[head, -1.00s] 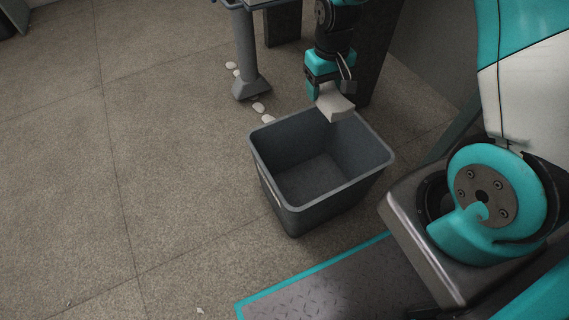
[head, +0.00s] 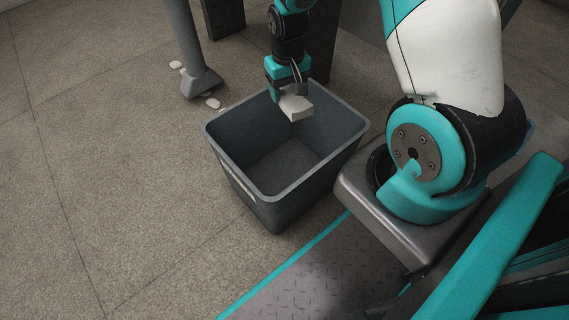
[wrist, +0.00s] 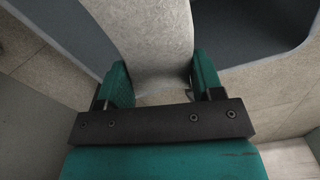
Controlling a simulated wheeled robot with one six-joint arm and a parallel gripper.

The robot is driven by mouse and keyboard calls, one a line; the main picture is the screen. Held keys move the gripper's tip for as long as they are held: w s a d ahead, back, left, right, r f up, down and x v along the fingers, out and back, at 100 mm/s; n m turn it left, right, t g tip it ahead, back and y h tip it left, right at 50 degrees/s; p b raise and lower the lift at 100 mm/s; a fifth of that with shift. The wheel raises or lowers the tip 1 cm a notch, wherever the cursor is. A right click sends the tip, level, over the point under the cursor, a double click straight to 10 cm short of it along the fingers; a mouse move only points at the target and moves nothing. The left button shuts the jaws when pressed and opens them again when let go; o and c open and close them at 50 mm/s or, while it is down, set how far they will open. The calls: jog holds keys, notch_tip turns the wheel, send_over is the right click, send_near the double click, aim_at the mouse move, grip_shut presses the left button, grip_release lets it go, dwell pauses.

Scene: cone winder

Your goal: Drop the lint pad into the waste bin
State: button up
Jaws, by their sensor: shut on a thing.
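The lint pad (head: 296,107) is a pale grey-white block held in my gripper (head: 288,95). In the wrist view the pad (wrist: 152,38) sits between the two teal fingers of my gripper (wrist: 163,82), which are shut on it. The waste bin (head: 233,173) is a dark grey open-topped tub on the floor. In the head view the pad shows over the far part of the bin's opening, near the far rim. In the wrist view the bin's dark opening (wrist: 245,30) lies beyond the pad. The bin's visible floor looks empty.
A grey post with a flared foot (head: 201,83) stands behind the bin. Several white scraps (head: 212,103) lie on the floor near it. Dark legs (head: 222,18) stand farther back. Open floor (head: 110,190) lies to the left.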

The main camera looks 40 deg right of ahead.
jog(key=shift+f+b, duration=0.5)
jog(key=shift+f, duration=0.4)
jog(key=o, duration=1)
jog(key=shift+c, duration=0.2)
jog(key=shift+r, duration=0.1)
notch_tip(320, 180, up, 17)
jog(key=p, duration=0.8)
jog(key=shift+r, duration=0.2)
